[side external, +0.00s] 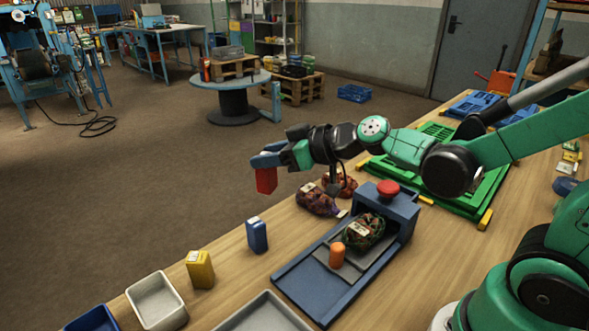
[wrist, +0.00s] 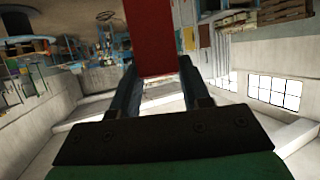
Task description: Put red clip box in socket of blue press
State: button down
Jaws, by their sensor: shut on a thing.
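My gripper (side external: 267,160) is shut on the red clip box (side external: 266,181), which hangs from the fingertips in the air near the table's far edge. In the wrist view the red box (wrist: 153,35) is held between the two fingers (wrist: 160,80). The blue press (side external: 400,211) stands on the table to the right of and below my gripper, with a red knob (side external: 388,188) on top and a long base plate (side external: 309,281). I cannot make out the socket.
A blue box (side external: 257,235) and a yellow box (side external: 200,270) stand on the table left of the press. Grey trays (side external: 157,277) and a blue tray (side external: 92,318) lie at the front left. Netted sacks (side external: 318,201) lie behind the press. Green crates (side external: 437,130) are at the right.

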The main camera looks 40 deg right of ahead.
jog(key=w+a+r+n+g+y, duration=0.1)
jog(key=a+r+n+g+y, duration=0.6)
jog(key=n+g, duration=0.4)
jog(key=shift+w+a+r+n+g+y, duration=0.15)
jog(key=shift+a+r+n+g+y, duration=0.15)
jog(key=shift+a+n+y, duration=0.5)
jog(key=shift+d+f, duration=0.15)
notch_tip(320, 180, down, 20)
jog(key=shift+r, duration=0.25)
jog(key=shift+c, duration=2.1)
grip_release()
